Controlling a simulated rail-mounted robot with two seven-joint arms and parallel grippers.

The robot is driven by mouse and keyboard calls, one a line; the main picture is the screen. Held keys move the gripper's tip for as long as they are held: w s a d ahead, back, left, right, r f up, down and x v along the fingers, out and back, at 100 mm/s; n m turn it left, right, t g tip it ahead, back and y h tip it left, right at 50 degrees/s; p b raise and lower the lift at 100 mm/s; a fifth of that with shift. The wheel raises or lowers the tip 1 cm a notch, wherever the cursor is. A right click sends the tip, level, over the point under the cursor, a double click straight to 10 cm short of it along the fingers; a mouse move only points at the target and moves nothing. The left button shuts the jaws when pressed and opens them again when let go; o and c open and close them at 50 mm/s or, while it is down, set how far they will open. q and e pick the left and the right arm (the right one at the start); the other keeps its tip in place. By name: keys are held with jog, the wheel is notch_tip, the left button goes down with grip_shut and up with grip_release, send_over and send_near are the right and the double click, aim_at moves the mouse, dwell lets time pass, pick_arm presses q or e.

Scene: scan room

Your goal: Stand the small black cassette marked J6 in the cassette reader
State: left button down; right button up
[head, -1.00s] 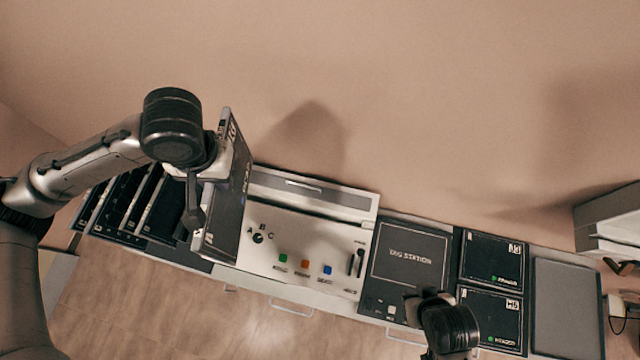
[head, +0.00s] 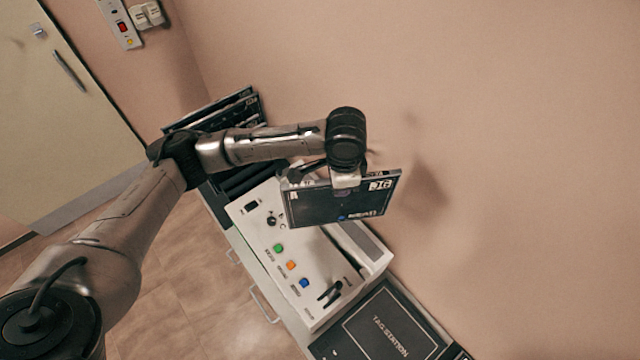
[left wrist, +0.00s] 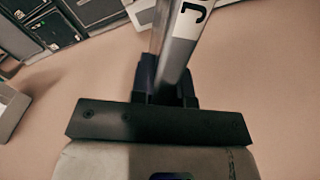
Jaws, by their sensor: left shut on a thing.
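My left gripper (head: 345,180) is shut on the top edge of a black cassette (head: 335,208). The cassette's light label is at its upper right corner and seems to read J6. In the left wrist view the gripper (left wrist: 167,88) clasps the cassette (left wrist: 178,62), seen edge-on, with a "J" on its edge. The cassette appears to hang over the back part of the white reader console (head: 258,232) and hides part of it. I cannot tell its height above the console or whether they touch. My right gripper is out of view.
Several black cassettes (head: 215,108) stand in a rack left of the console. The dark tag station panel (head: 385,325) lies to its right. The console front has a dial and green, orange and blue buttons. A bare wall rises behind; a door (head: 62,105) is at far left.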

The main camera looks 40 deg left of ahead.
pick_arm(q)
jog(key=w+a+f+m+b, duration=0.2)
jog(key=a+f+m, duration=0.3)
jog(key=f, duration=0.6)
jog(key=w+a+f+m+b, duration=0.3)
jog(key=a+f+m+b, duration=0.2)
jog(key=f, duration=0.6)
jog(key=shift+w+a+f+m, duration=0.15)
jog(key=shift+w+a+m, duration=0.1)
jog(key=shift+a+m, duration=0.6)
jog(key=shift+d, duration=0.2)
jog(key=shift+a, duration=0.1)
jog(key=shift+f, duration=0.15)
notch_tip(320, 180, down, 11)
jog(key=b, duration=0.6)
dwell(2.6)
